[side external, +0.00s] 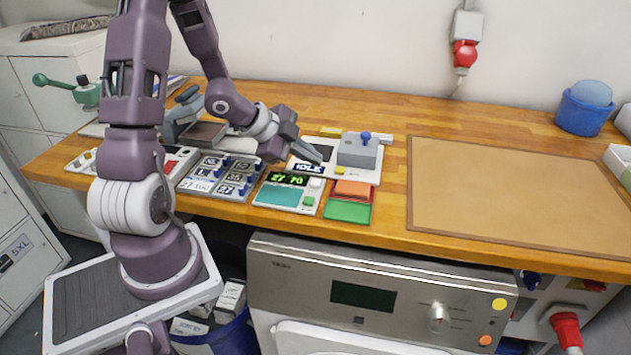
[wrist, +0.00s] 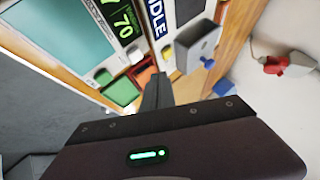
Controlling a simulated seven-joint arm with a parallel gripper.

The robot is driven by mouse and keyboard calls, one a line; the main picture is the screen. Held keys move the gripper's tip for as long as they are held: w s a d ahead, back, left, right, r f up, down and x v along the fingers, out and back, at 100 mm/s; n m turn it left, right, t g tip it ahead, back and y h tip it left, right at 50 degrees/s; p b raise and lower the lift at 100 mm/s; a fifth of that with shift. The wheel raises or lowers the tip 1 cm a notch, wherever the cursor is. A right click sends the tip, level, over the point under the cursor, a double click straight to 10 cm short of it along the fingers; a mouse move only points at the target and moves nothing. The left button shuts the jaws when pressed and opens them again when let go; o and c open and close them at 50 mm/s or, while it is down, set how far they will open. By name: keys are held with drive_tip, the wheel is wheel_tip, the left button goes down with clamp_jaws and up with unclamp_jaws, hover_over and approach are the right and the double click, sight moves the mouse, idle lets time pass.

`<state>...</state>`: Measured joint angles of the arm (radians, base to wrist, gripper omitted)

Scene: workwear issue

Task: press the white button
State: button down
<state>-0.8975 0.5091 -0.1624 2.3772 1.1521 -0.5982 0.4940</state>
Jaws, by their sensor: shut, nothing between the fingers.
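The white button (side external: 316,183) is at the upper right of a control panel (side external: 267,206) with a teal screen and a green display reading 27 70. It also shows in the wrist view (wrist: 135,56). My gripper (side external: 312,153) is shut and empty, above and behind the panel in the side view, near the IDLE sign. In the wrist view its fingertips (wrist: 157,80) appear a little right of and below the white button. They look apart from it; the exact height is unclear.
An orange tray (side external: 353,188) and a green tray (side external: 347,211) lie right of the panel. A grey box with a blue knob (side external: 359,152) stands behind them. A switch panel (side external: 217,177) is to the left. A bare brown mat (side external: 520,195) lies farther right.

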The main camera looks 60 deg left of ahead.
sight(311, 182)
drive_tip(key=shift+f, duration=1.6)
drive_tip(key=shift+f, duration=0.15)
idle(0.7)
drive_tip(key=shift+f, duration=0.25)
drive_tip(key=shift+f, duration=0.45)
idle(0.6)
drive_tip(key=shift+r, duration=0.85)
drive_tip(key=shift+r, duration=2.55)
